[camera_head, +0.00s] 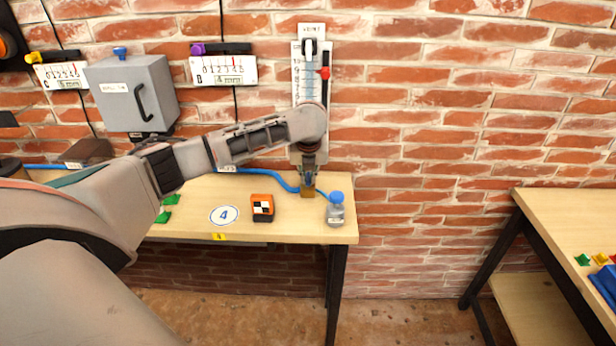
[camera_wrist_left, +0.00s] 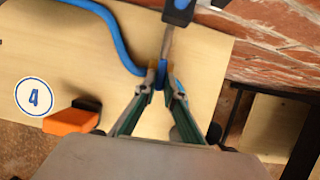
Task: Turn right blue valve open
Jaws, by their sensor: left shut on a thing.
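My left arm reaches in from the left in the head view, and its gripper (camera_head: 308,183) points down at the right end of the table, where the blue hose ends. In the left wrist view the gripper (camera_wrist_left: 161,84) is closed around a small blue part, the right blue valve (camera_wrist_left: 160,75). Brass-coloured metal shows beside it. The fingers hide much of the valve, and I cannot tell how far it is turned. My right gripper is in neither view.
A grey weight with a blue knob (camera_head: 336,210) stands just right of the gripper. An orange block (camera_head: 262,207) and a round "4" marker (camera_head: 224,215) lie to the left. A gauge panel (camera_head: 311,75) hangs above on the brick wall. Another table (camera_head: 545,207) stands at right.

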